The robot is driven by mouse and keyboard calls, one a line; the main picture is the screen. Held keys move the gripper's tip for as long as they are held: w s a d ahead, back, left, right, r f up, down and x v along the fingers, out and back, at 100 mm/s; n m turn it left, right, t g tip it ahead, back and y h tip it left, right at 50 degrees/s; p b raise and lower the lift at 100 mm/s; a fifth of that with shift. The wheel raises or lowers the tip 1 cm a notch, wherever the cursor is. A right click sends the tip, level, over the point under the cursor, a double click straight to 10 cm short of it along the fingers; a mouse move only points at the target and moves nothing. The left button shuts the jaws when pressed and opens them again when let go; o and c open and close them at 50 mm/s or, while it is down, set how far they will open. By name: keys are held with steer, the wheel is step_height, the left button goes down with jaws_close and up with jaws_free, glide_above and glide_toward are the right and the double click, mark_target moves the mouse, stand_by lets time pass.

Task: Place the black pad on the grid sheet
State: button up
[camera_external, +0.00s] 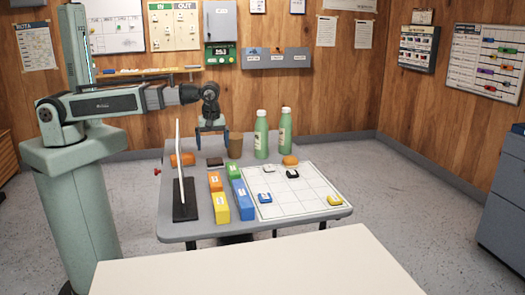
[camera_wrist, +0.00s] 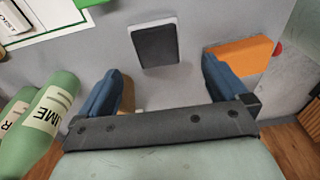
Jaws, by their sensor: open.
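The black pad (camera_external: 214,162) lies flat on the grey table, close to the back edge. In the wrist view the pad (camera_wrist: 156,46) is a dark rectangle with a pale rim, ahead of and between my fingertips. My gripper (camera_external: 212,141) points down above it, open and empty; in the wrist view (camera_wrist: 163,65) both blue fingers are apart, with nothing between them. The white grid sheet (camera_external: 285,201) lies on the table's right side, with blue, black and yellow pieces on it and an orange one at its back edge. Its corner (camera_wrist: 75,26) shows at the wrist view's upper left.
An orange block (camera_external: 182,159) lies left of the pad. A brown cup (camera_external: 235,148) and two green bottles (camera_external: 261,135) (camera_external: 285,132) stand to its right. Orange, yellow, green and blue blocks (camera_external: 219,207) line the sheet's left side. An upright white panel (camera_external: 181,165) stands left of them.

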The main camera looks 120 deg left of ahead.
mark_target(215, 161)
steer(key=shift+s+a+f, duration=0.1)
steer(key=shift+a+f, duration=0.05)
steer(key=shift+f, duration=1.05)
steer(key=shift+a+f, duration=0.15)
steer(key=shift+f, duration=1)
steer(key=shift+s+a+f, duration=0.1)
steer(key=shift+a+f, duration=0.05)
steer(key=shift+f, duration=1.05)
steer(key=shift+w, duration=0.1)
steer(key=c, duration=1.1)
step_height(215, 161, up, 10)
